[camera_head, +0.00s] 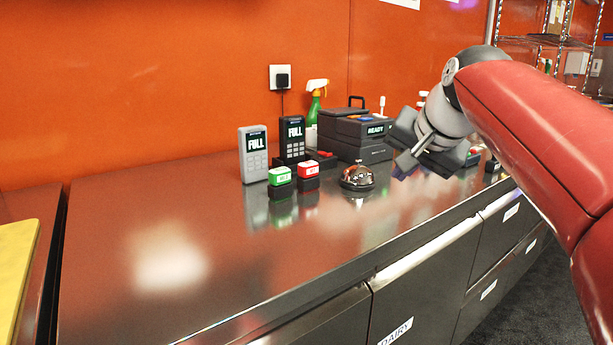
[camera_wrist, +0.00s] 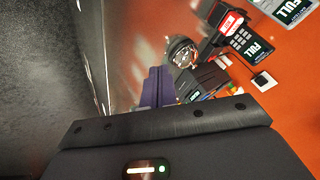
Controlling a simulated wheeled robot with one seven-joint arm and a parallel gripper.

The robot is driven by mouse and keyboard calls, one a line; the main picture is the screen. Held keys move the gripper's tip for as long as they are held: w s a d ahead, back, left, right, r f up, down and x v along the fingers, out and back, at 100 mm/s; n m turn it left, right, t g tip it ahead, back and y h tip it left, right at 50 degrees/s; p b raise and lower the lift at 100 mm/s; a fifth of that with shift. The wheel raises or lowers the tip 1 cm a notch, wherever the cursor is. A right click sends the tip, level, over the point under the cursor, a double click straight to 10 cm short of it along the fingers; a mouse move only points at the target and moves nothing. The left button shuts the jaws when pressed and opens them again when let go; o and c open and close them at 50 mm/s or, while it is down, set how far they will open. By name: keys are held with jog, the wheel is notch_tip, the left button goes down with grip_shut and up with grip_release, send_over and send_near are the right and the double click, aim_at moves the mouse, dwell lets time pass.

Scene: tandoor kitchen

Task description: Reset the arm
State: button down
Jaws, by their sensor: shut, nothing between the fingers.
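My arm reaches in from the right in the head view, with red links and a grey wrist. My gripper (camera_head: 405,161) hangs over the right part of the steel counter (camera_head: 200,235). In the wrist view my gripper's fingers (camera_wrist: 158,72) are together, with nothing between them. In the head view the gripper hides part of the counter and some small items behind it. I cannot tell the exact gap between the gripper and the counter.
The counter's left part is clear.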

jog(key=s+a+f+n+g+h, duration=0.1)
jog(key=s+f+n, duration=0.4)
jog(key=s+f, duration=1.8)
notch_tip(320, 180, down, 2)
jog(key=shift+f+n+g+h, duration=0.2)
jog(key=shift+n+g+h, duration=0.15)
jog(key=shift+g, duration=0.45)
